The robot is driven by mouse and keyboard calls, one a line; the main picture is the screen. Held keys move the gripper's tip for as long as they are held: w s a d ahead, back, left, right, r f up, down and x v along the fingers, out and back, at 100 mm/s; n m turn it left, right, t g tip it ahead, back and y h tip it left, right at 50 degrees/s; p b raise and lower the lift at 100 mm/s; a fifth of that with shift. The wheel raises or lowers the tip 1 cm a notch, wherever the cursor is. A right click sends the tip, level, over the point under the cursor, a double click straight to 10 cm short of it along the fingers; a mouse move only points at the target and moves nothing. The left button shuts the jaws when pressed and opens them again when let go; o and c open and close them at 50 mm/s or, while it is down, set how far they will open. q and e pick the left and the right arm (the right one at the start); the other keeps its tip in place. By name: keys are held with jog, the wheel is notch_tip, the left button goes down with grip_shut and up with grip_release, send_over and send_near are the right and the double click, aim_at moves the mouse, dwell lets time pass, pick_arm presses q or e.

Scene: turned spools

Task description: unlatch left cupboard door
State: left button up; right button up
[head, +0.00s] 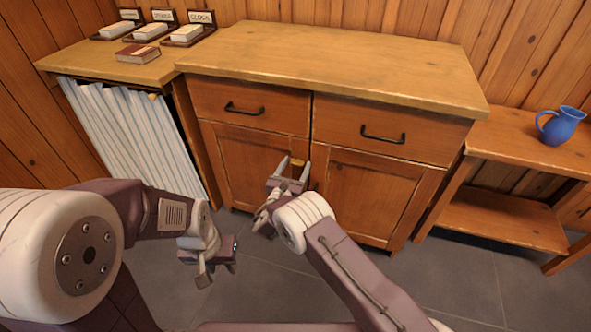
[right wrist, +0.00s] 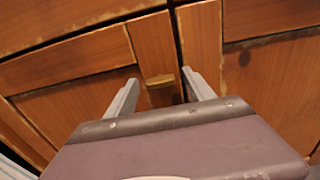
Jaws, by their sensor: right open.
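The wooden cupboard has a left door (head: 236,165) and a right door (head: 368,196), both shut, below two drawers. A small brass latch (right wrist: 160,80) lies across the upper inner corner of the left door, close to the gap between the doors. It also shows small in the head view (head: 297,162). My right gripper (head: 295,166) is open in front of this corner. In the right wrist view its fingers (right wrist: 160,90) stand either side of the latch; contact cannot be told. My left gripper (head: 208,268) hangs low at left, away from the cupboard, its jaws unclear.
Drawers with dark handles (head: 244,108) sit above the doors. A striped curtain (head: 130,135) hangs under the left counter, which bears a brown book (head: 138,54) and labelled trays. A blue jug (head: 561,125) stands on the right shelf unit. The grey floor in front is clear.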

grip_shut()
